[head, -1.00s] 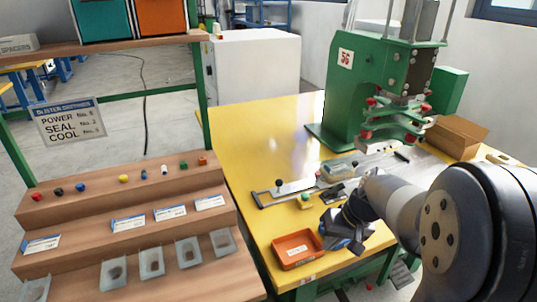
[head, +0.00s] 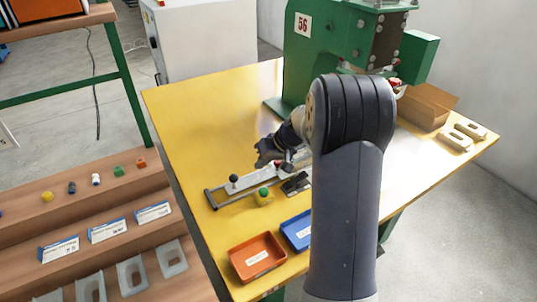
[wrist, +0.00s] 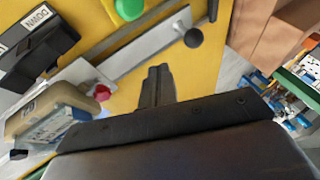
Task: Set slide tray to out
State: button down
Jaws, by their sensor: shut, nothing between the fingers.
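The slide tray (head: 255,177) is a pale metal strip with rails on the yellow bench, with a black ball knob (head: 234,178) near its left end. In the wrist view the strip (wrist: 146,47) runs diagonally, and the knob (wrist: 193,38) stands at upper right. My gripper (head: 262,158) is over the bench, just behind the strip in the head view. In the wrist view its fingers (wrist: 158,72) are together and empty, apart from the knob. A beige block with a blue-and-white face (wrist: 52,118) is at left; my arm hides the tray's inner end in the head view.
The green press (head: 300,60) stands behind my arm. A green button on a yellow box (head: 264,195) and a black switch box (head: 296,184) sit in front of the strip. Orange (head: 257,258) and blue (head: 296,231) bins are near the front edge. Yellow bench at back left is clear.

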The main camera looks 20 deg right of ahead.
aim_at(235, 192)
jog(key=a+f, duration=0.2)
jog(key=a, duration=0.3)
jog(key=shift+w+f+p, duration=0.3)
jog(key=shift+w+f, duration=0.1)
jog(key=shift+a+f+b, duration=0.1)
jog(key=shift+a+b, duration=0.2)
jog(key=a+b, duration=0.1)
jog(key=a, duration=0.1)
jog(key=s+a+b, duration=0.1)
jog(key=shift+a, duration=0.65)
